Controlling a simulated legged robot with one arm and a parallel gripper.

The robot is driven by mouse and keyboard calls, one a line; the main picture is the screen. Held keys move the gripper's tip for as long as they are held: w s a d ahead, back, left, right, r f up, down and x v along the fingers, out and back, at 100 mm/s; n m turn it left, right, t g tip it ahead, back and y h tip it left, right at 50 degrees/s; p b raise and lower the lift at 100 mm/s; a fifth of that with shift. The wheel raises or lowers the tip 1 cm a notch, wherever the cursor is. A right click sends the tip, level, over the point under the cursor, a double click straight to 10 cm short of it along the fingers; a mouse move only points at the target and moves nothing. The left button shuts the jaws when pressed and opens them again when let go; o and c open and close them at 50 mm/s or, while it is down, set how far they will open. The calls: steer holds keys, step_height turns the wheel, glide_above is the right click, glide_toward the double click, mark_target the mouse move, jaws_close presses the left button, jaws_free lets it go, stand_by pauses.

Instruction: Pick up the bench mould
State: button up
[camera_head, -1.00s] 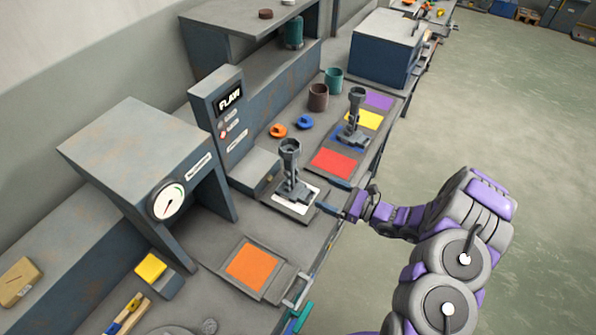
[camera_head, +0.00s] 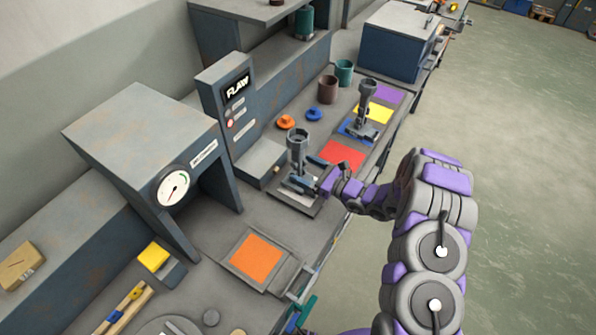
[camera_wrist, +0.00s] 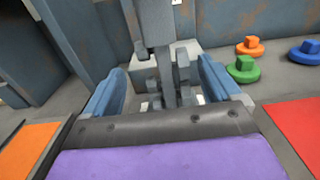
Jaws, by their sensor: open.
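A grey mould (camera_head: 298,148) with a tall upright stem and a cup-like top stands on a white-topped plate (camera_head: 301,203) beside the FLAW machine. My gripper (camera_head: 309,174) is open at the mould's lower part, its fingers reaching along either side. In the wrist view the mould (camera_wrist: 160,40) rises between the two blue fingers of my gripper (camera_wrist: 163,92). I cannot tell whether either finger touches it. A similar grey mould (camera_head: 366,101) stands farther back on a blue pad (camera_head: 347,133). The frames do not show which one is called the bench mould.
The FLAW machine (camera_head: 232,115) stands close behind the mould. A press with a dial (camera_head: 173,188) is at left. Orange (camera_head: 254,257) and red (camera_head: 343,154) pads lie on either side. Orange, blue and green (camera_wrist: 243,69) knobs lie nearby. Open floor is at right.

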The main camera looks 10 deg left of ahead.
mark_target(294, 162)
steer(key=x, duration=0.2)
steer(key=b+x, duration=0.1)
steer(key=x, duration=0.1)
steer(key=shift+w+a+r, duration=0.1)
steer(key=shift+w+a, duration=0.05)
steer(key=shift+w, duration=0.3)
steer(key=shift+a, duration=0.4)
steer(key=shift+d, duration=0.3)
steer(key=c, duration=0.6)
steer(key=shift+a, duration=0.1)
steer(key=c, duration=1)
steer(key=shift+o, duration=0.2)
steer(key=shift+r, duration=0.15)
